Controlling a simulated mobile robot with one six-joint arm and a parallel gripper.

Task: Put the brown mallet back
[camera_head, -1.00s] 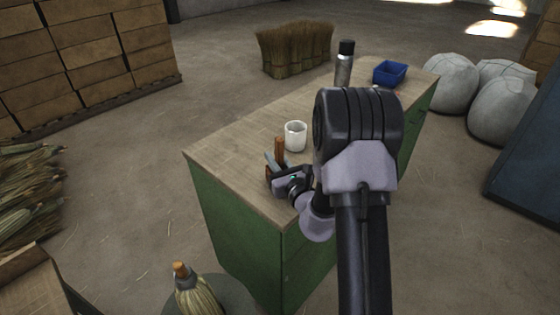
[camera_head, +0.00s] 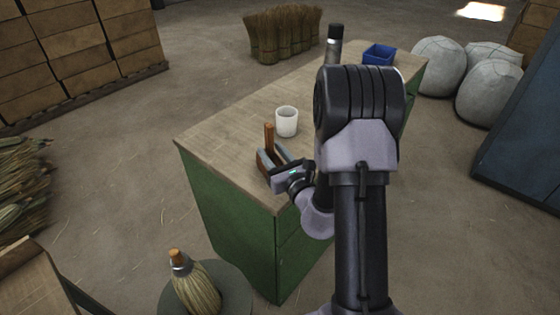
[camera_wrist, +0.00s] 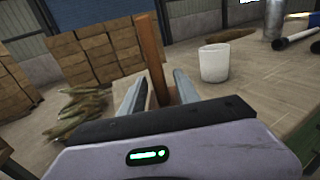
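The brown mallet (camera_head: 269,138) stands on the workbench top near its front left corner, handle pointing up. Its head is mostly hidden behind my fingers. In the wrist view the brown handle (camera_wrist: 150,50) rises between my two grey fingers, leaning slightly left. My gripper (camera_head: 273,158) is low over the bench top with its fingers spread on either side of the mallet. In the wrist view my gripper (camera_wrist: 160,92) shows a clear gap between the right finger and the handle; contact on the left side is hard to tell.
A white mug (camera_head: 287,121) stands just behind the mallet on the green workbench (camera_head: 225,125). A metal flask (camera_head: 334,45) and a blue bin (camera_head: 379,54) are at the far end. A broom head (camera_head: 195,285) stands on a round stand at the front left.

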